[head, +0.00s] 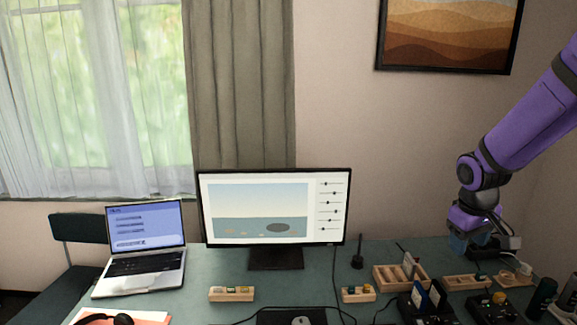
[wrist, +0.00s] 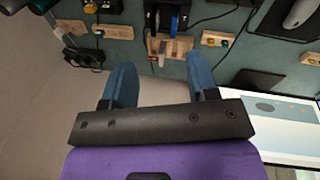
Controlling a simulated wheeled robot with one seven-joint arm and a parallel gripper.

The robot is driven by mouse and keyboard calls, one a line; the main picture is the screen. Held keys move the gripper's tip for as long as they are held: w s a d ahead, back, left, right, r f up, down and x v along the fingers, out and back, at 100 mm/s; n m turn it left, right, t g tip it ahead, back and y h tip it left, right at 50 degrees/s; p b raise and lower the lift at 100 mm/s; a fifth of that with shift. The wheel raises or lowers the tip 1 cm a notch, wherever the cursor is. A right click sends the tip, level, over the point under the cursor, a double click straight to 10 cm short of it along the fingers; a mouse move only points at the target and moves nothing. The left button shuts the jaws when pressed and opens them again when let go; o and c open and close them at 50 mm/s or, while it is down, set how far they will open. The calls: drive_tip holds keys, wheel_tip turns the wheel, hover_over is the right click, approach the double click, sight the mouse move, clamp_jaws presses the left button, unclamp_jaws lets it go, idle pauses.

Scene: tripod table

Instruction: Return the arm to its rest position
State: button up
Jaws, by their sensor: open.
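My purple arm comes in from the upper right in the head view and bends down to my gripper (head: 462,245). The gripper hangs over the right back part of the green table (head: 210,270). In the wrist view my gripper (wrist: 159,60) shows two blue fingers spread wide apart, with nothing held between them. A wooden organizer (wrist: 177,45) lies beyond the fingertips, apart from them; it also shows in the head view (head: 388,285). In the head view the fingers are partly hidden by the wrist.
A monitor (head: 275,207) stands mid-table, with a laptop (head: 143,262) to its left. Small wooden trays (head: 231,297), dark stands (head: 425,305) and cables crowd the right and front. A framed picture (head: 448,40) hangs on the wall. The air left of my arm is clear.

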drive_tip(key=s+a+r+m+t+y, duration=0.1)
drive_tip(key=s+a+r, duration=0.3)
drive_tip(key=s+r, duration=0.4)
drive_tip(key=s+a+r+m+t, duration=0.1)
drive_tip(key=s+a+r+t, duration=0.2)
drive_tip(key=s+r, duration=0.6)
drive_tip(key=s+a, duration=0.2)
drive_tip(key=s, duration=0.3)
drive_tip(key=shift+a+m+y, duration=0.25)
drive_tip(key=shift+m+y, duration=0.05)
drive_tip(key=shift+y, duration=0.1)
drive_tip(key=shift+r, duration=0.1)
